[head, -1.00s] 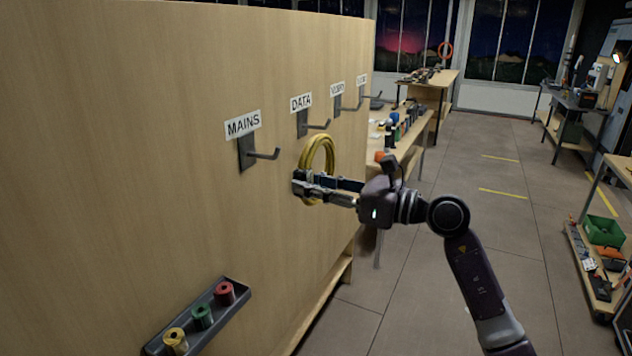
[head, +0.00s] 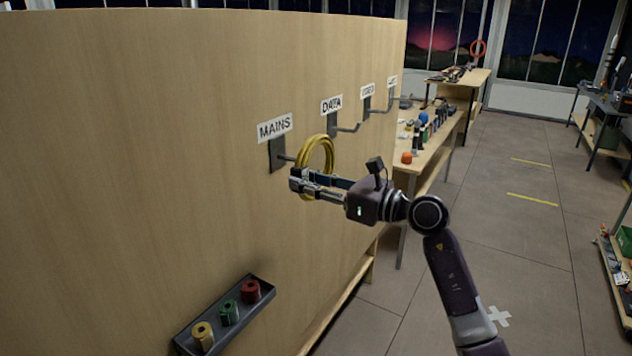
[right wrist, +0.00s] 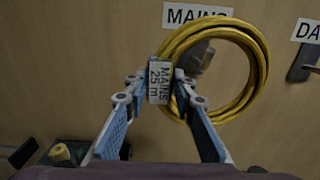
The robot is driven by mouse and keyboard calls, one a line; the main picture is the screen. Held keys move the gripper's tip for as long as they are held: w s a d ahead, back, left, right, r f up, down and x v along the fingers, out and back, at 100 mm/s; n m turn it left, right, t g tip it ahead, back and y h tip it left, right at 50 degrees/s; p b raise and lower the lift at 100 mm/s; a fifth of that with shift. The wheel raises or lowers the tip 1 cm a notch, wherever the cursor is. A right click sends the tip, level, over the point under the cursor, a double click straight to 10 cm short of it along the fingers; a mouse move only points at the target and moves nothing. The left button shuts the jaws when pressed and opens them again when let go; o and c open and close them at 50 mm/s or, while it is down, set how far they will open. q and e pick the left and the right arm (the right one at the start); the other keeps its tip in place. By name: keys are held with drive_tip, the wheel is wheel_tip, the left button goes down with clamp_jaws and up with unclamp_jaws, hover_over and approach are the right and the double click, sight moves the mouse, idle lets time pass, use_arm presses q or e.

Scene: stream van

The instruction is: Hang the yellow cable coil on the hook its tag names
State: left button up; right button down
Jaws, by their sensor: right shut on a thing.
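The yellow cable coil (head: 316,139) hangs upright as a ring in my right gripper (head: 297,181). In the right wrist view, my right gripper (right wrist: 160,90) is shut at the coil (right wrist: 258,65) by its white tag (right wrist: 159,82), which reads MAINS 25 m. The grey MAINS hook (head: 277,156) is on the wooden wall, under its label (head: 275,127). The coil overlaps the hook's outer end; part of the hook (right wrist: 203,57) shows through the ring in the wrist view. I cannot tell whether the hook passes through it. My left gripper is out of view.
The DATA hook (head: 334,125) is just right of the coil, with two more labelled hooks beyond. A dark tray (head: 188,343) with yellow, green and red spools is low on the wall. Workbenches stand behind; the floor at right is open.

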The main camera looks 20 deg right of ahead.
drive_tip(key=w+a+f+b, duration=0.2)
drive_tip(key=w+a, duration=0.2)
drive_tip(key=w, duration=0.1)
drive_tip(key=shift+f, duration=0.25)
idle(0.6)
idle(0.3)
drive_tip(key=c, duration=1.6)
unclamp_jaws()
drive_tip(key=shift+o, duration=0.3)
drive_tip(key=shift+f, duration=0.25)
drive_tip(key=b+v, duration=0.4)
drive_tip(key=v, duration=1.6)
